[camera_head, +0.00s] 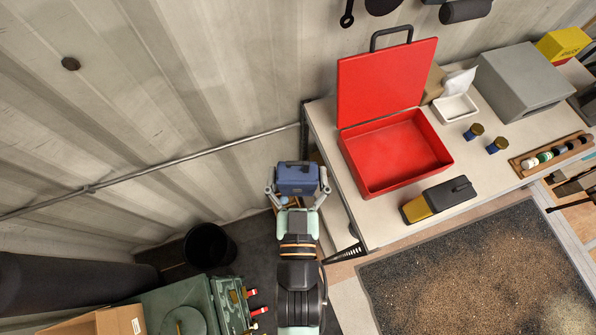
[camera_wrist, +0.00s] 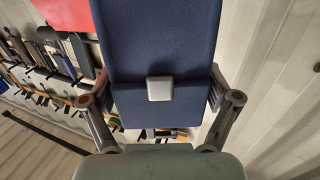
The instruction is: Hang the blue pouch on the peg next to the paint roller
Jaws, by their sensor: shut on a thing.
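The blue pouch (camera_head: 297,180) is between the two fingers of my gripper (camera_head: 297,189), left of the workbench's corner in the head view. In the wrist view the blue pouch (camera_wrist: 165,45) fills the upper middle, with a pale square clasp on its face. My gripper (camera_wrist: 160,92) is shut on its sides, with a finger along each edge. At the top right of the head view, dark things hang on the wall, one a dark cylinder (camera_head: 465,10); I cannot tell whether it is the paint roller. The peg cannot be made out.
A workbench (camera_head: 385,228) holds an open red toolbox (camera_head: 400,150), a black-and-yellow case (camera_head: 438,200) and a grey box (camera_head: 522,82). A metal rail (camera_head: 190,153) runs along the corrugated wall. A black bin (camera_head: 209,246) and green crate (camera_head: 175,300) stand lower left.

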